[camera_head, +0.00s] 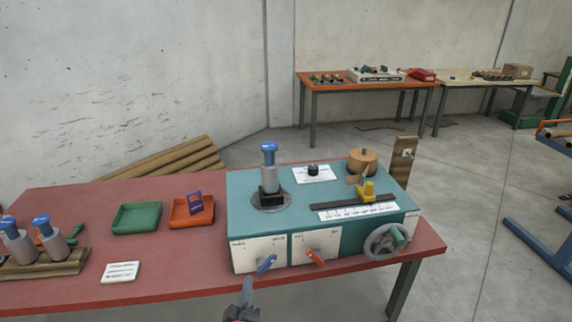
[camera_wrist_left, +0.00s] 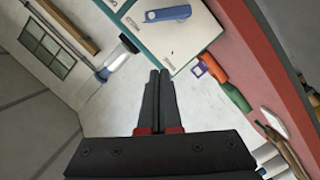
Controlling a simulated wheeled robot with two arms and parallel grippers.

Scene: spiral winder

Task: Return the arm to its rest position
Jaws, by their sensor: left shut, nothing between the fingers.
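My left gripper (camera_head: 246,288) shows at the bottom centre of the head view, in front of the red table's front edge and below the winder. In the left wrist view its two dark fingers (camera_wrist_left: 159,78) are together with nothing between them. The teal spiral winder (camera_head: 300,208) stands on the table, apart from the gripper. Its blue lever (camera_head: 266,264) is just above and right of the fingertips, and the orange lever (camera_head: 316,256) is further right. The blue lever also shows in the left wrist view (camera_wrist_left: 168,14). My right gripper is not in view.
The red table (camera_head: 80,205) carries a green tray (camera_head: 137,229), an orange tray (camera_head: 180,222) holding a purple piece, a white card (camera_head: 121,272) and a wooden rack (camera_head: 45,268) with blue-topped cylinders. A handwheel (camera_head: 376,246) is at the winder's right front.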

